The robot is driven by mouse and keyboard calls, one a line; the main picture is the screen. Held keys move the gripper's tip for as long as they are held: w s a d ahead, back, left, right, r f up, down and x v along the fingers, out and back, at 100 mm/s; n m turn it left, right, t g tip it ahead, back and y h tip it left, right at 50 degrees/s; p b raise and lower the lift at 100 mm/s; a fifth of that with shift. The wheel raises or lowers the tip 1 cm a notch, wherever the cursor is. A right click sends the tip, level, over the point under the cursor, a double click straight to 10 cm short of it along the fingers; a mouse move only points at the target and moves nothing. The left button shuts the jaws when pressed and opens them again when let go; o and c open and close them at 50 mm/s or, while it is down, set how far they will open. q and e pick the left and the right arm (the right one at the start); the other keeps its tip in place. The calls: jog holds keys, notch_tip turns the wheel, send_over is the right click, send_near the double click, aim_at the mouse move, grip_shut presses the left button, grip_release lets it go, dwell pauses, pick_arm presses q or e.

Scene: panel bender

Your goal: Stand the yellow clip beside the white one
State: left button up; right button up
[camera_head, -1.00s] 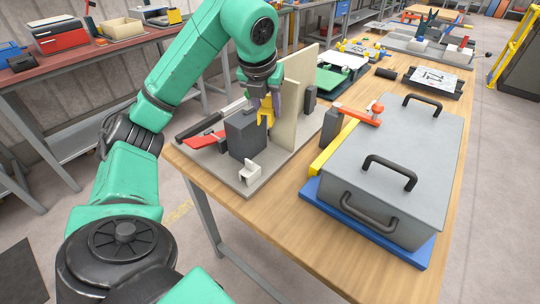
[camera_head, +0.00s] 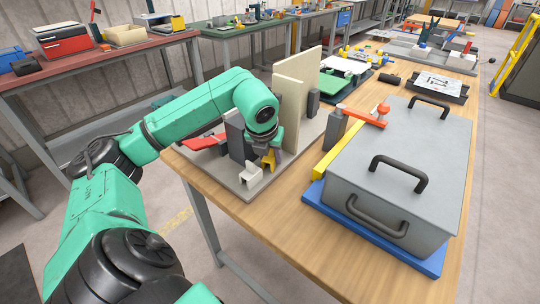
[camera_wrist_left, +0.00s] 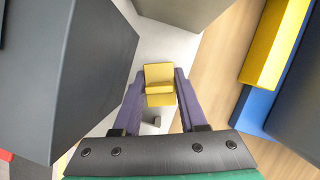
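My left gripper (camera_head: 268,157) is shut on the yellow clip (camera_head: 269,160), low over the light grey base plate (camera_head: 213,167). In the left wrist view the yellow clip (camera_wrist_left: 159,85) sits between the two purple fingers, which touch its sides. The white clip (camera_head: 250,176) stands on the plate near its front corner, just in front and to the left of the yellow clip. I cannot tell whether the yellow clip touches the plate. The white clip is not clearly seen in the left wrist view. My right gripper is out of view.
A dark grey block (camera_head: 236,134) stands left of the gripper. A tall beige panel (camera_head: 291,104) rises behind it. To the right are a yellow bar (camera_head: 331,157) and a large grey box (camera_head: 400,170) with black handles on a blue base. Bare wooden table lies in front.

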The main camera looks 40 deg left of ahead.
pick_arm(q)
jog(key=shift+o, duration=0.7)
jog(key=p+v, duration=0.1)
jog(key=v, duration=1.1)
jog(key=shift+p, duration=0.35)
jog(key=shift+r, duration=0.1)
